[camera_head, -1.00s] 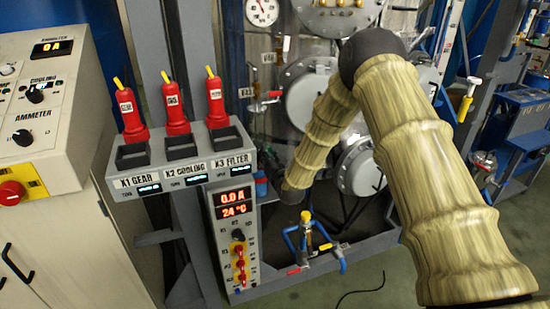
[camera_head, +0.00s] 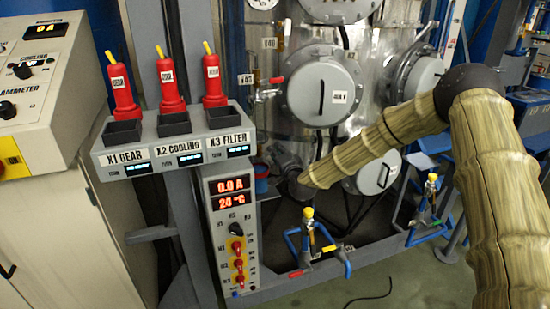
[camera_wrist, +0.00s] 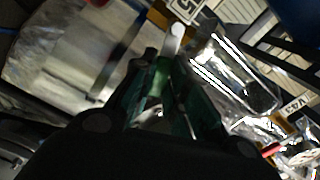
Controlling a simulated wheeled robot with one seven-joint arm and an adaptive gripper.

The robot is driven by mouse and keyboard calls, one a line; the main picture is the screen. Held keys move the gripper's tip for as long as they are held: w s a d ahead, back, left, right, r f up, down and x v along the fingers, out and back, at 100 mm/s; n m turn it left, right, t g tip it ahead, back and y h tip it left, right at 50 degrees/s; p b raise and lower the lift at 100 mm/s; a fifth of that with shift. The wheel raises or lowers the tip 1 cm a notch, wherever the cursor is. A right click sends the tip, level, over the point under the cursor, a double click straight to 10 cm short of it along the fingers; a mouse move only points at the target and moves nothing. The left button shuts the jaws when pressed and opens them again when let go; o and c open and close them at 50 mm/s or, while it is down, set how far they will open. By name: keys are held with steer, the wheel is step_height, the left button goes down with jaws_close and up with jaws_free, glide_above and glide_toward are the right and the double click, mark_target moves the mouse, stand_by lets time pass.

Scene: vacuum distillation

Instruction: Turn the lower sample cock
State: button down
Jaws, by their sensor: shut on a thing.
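In the wrist view my gripper (camera_wrist: 165,90) has its dark fingers closed around a small lever with a pale rounded tip (camera_wrist: 175,38), which looks like the handle of the lower sample cock. The cock's body is hidden behind the fingers, so its turn angle cannot be told. In the head view my gripper (camera_head: 288,180) is a dark shape low at the left side of the steel vessel (camera_head: 320,90); its fingers are too small to make out there. Another valve with a red handle (camera_head: 275,80) sits above it. A red handle by a V43 label (camera_wrist: 272,149) shows in the wrist view, apart from the fingers.
The control post (camera_head: 237,240) with red digits and knobs stands just left of my gripper. Blue pipework with a yellow-topped valve (camera_head: 308,213) stands below it. Three red plugs (camera_head: 170,85) sit in a grey rack.

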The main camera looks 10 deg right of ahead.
steer(key=shift+d+f+m+b, duration=0.15)
steer(key=shift+f+m+b, duration=0.35)
steer(key=shift+m+b, duration=0.45)
steer(key=shift+d+f+m+b, duration=0.15)
steer(key=shift+f+m+b, duration=0.3)
steer(key=shift+m+b, duration=0.45)
steer(key=shift+m, duration=0.25)
steer(key=c, duration=1.4)
jaws_free()
steer(key=shift+a, duration=0.15)
steer(key=s, duration=0.4)
steer(key=s+d, duration=0.1)
steer(key=s, duration=0.7)
steer(key=shift+d, duration=0.25)
